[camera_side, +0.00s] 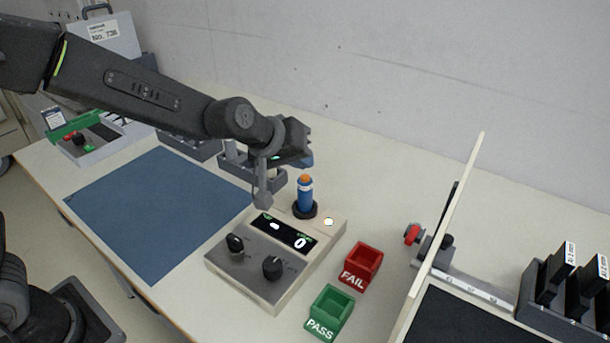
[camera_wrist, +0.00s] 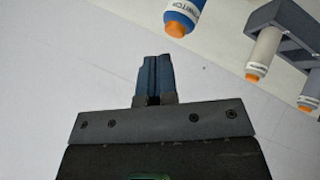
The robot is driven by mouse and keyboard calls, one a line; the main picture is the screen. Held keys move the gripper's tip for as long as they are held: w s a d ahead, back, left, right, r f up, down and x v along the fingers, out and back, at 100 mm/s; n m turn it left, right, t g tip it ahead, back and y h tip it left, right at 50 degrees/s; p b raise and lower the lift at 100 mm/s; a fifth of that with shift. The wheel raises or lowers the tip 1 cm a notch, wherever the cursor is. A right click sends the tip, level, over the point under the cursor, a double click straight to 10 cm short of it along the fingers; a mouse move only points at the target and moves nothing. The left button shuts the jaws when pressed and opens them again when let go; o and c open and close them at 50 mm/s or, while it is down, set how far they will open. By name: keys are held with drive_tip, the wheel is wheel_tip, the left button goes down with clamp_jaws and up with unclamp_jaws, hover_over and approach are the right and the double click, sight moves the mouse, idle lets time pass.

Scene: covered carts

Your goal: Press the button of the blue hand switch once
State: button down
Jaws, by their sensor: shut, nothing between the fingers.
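The blue hand switch (camera_side: 306,195) stands upright in a round black holder (camera_side: 305,210) at the back of the grey control box. Its orange button (camera_side: 305,178) points up and has a white band below it. In the wrist view the blue switch (camera_wrist: 184,12) shows at the top edge, with its orange button (camera_wrist: 176,28) just beyond and right of my fingertips. My gripper (camera_side: 307,163) is shut and empty, with blue fingers. It is close above the button in the side view, with a small gap visible. It also shows in the wrist view (camera_wrist: 154,60).
The control box (camera_side: 252,277) has two black knobs and a display reading 0. A red FAIL bin (camera_side: 362,262) and a green PASS bin (camera_side: 328,312) stand right of it. A grey rack (camera_wrist: 285,22) holds a whitish hand switch (camera_wrist: 263,52). An upright panel (camera_side: 445,230) stands at right.

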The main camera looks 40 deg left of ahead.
sight(302, 176)
idle(0.4)
drive_tip(key=shift+f, duration=0.35)
idle(0.6)
drive_tip(key=shift+r, duration=0.35)
drive_tip(key=shift+r, duration=2.55)
